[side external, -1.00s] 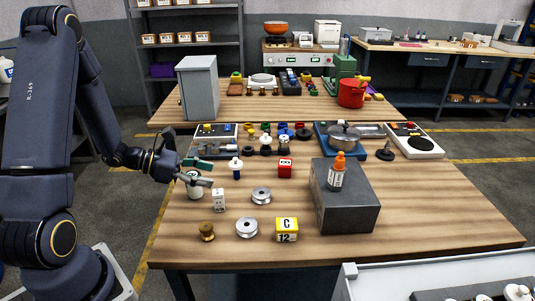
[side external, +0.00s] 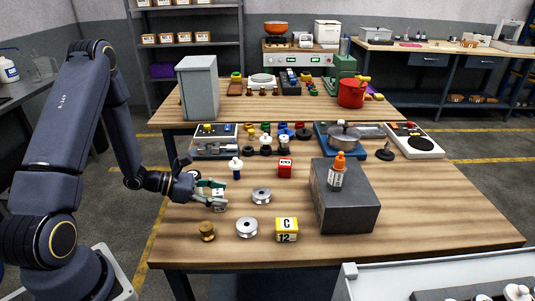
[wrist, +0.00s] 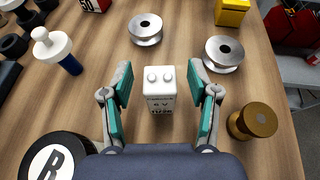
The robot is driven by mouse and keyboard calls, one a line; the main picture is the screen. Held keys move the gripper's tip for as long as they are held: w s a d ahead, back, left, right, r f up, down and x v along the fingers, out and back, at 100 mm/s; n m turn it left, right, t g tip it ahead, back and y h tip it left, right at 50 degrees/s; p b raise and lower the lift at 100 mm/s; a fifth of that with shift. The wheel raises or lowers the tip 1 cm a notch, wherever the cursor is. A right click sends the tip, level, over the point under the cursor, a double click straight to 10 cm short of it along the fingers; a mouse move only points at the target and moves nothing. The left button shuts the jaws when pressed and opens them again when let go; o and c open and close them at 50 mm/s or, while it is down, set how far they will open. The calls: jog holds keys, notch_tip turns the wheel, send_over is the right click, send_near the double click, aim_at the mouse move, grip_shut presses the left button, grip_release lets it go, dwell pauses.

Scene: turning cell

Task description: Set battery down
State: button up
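The white battery (wrist: 160,92), a small block with two round terminals on top and dark print, stands upright on the wooden table. It also shows in the side view (side external: 219,206), partly hidden by my fingers. My gripper (wrist: 160,80) is open, with one teal-padded finger on each side of the battery. In the wrist view there is a visible gap between each pad and the battery, so it is not gripped. In the side view my gripper (side external: 220,190) is low over the table's left part.
A yellow block marked C 12 (side external: 287,230) and a grey box (side external: 345,205) stand further right.

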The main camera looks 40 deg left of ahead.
aim_at(217, 191)
grip_shut()
dwell(0.3)
jog(key=shift+r, duration=0.1)
notch_tip(217, 191, up, 9)
jog(key=shift+r, duration=0.1)
jog(key=w+a+r+n+t+y, duration=0.25)
jog(key=w+a+r, duration=0.35)
jog(key=w+a, duration=0.6)
jog(key=shift+g+y, duration=0.25)
jog(key=shift+g, duration=0.1)
jog(key=shift+w+a+f, duration=0.5)
jog(key=shift+w+f, duration=1.6)
jog(key=shift+w, duration=0.15)
jog(key=shift+w+a+f, duration=0.5)
jog(key=shift+w+f, duration=1.55)
jog(key=shift+w, duration=0.15)
jog(key=shift+w+a+f, duration=0.5)
jog(key=shift+w+f, duration=1.6)
jog(key=shift+w, duration=0.15)
